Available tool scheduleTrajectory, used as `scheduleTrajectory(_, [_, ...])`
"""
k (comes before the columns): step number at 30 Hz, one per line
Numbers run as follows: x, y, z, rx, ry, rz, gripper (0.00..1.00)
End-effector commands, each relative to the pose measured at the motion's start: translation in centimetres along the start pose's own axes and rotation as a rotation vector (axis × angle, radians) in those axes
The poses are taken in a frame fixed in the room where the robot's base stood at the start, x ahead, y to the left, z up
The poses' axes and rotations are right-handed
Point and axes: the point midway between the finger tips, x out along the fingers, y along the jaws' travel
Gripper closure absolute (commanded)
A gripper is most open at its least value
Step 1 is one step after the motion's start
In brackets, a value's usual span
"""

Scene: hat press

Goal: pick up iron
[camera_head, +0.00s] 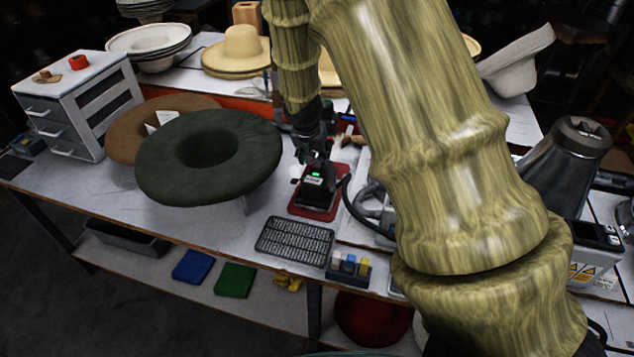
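The iron (315,187) is small and dark, with a light label and a green light on it. It sits on a red pad (305,212) near the middle of the workbench (225,222). My gripper (314,152) is dark and points down right above the iron's rear part. I cannot tell whether the fingers touch the iron. The fingers are small and dark against the iron, so their opening is unclear.
A dark green hat (160,168) on a stand is left of the iron. A black grid mat (295,241) and a small holder with coloured blocks (348,267) lie in front. A cable curves right of the iron. Straw hats (240,48) stand behind.

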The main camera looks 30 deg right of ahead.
Motion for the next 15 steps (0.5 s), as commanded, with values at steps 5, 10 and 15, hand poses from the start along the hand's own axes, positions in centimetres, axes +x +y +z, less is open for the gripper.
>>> scheduleTrajectory(5, [1.0, 0.5, -0.2, 0.001, 0.001, -0.001, 0.51])
scheduleTrajectory(10, [3.0, 0.3, -0.4, 0.000, -0.001, 0.002, 0.51])
scheduleTrajectory(15, [4.2, 0.2, -0.4, 0.000, -0.002, 0.002, 0.51])
